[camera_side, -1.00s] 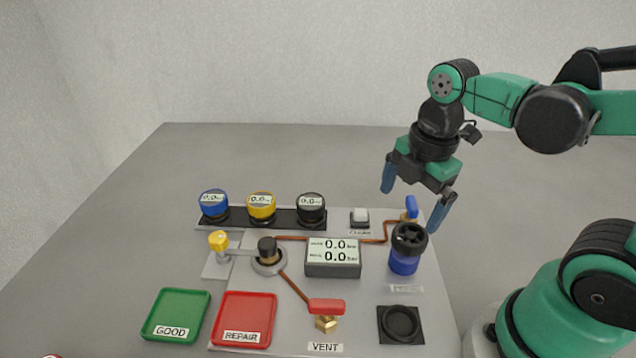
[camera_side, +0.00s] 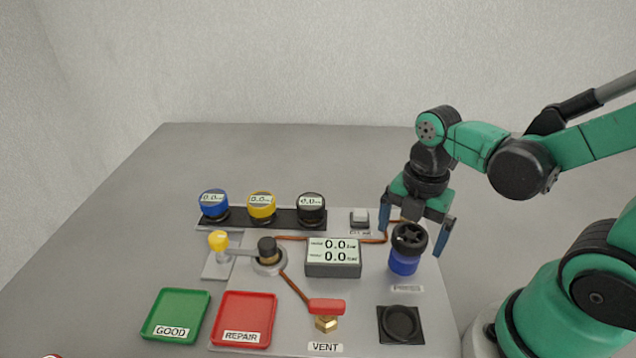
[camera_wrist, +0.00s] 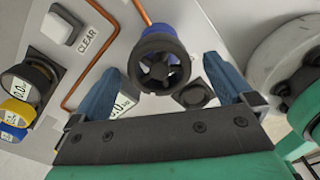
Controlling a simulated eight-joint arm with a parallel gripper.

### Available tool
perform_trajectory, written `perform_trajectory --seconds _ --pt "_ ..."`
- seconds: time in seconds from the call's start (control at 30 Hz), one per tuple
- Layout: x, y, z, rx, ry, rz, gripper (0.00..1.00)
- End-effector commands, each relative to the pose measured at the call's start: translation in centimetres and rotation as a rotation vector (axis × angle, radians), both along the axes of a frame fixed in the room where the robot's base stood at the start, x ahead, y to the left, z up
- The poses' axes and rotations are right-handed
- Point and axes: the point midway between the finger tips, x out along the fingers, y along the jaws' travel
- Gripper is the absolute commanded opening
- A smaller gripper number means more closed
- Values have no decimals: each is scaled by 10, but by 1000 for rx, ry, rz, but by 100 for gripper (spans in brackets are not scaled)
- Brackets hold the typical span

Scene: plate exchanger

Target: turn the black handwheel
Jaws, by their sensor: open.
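The black handwheel (camera_side: 409,236) sits on top of a blue cylinder (camera_side: 404,262) at the right of the grey panel, by a small label. My gripper (camera_side: 414,238) is open and empty, pointing down. In the side view its blue fingers hang to the left and right of the handwheel and a little behind it. In the wrist view the handwheel (camera_wrist: 159,65) shows its spokes and lies between the two open fingers (camera_wrist: 172,85), nearer the top of the picture. I cannot tell whether either finger touches it. The blue valve lever seen earlier is hidden behind the gripper.
A display box (camera_side: 333,257) stands left of the handwheel. A clear button (camera_side: 360,218) is behind it, and a black round socket (camera_side: 401,324) is in front. A red vent handle (camera_side: 326,306), red tray (camera_side: 244,319) and green tray (camera_side: 176,314) lie nearer the front.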

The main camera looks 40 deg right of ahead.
Motion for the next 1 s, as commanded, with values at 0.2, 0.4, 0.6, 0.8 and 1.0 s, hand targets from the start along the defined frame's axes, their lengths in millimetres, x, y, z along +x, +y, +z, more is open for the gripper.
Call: perform_trajectory --seconds 0.2,0.4,0.6,0.8,1.0 --pt "0 0 -1 0 0 0 100" --pt "0 0 -1 0 0 0 69" --pt "0 0 -1 0 0 -1 17" --pt "0 0 -1 0 1 -16 17" --pt "0 0 -1 -1 2 -89 17"
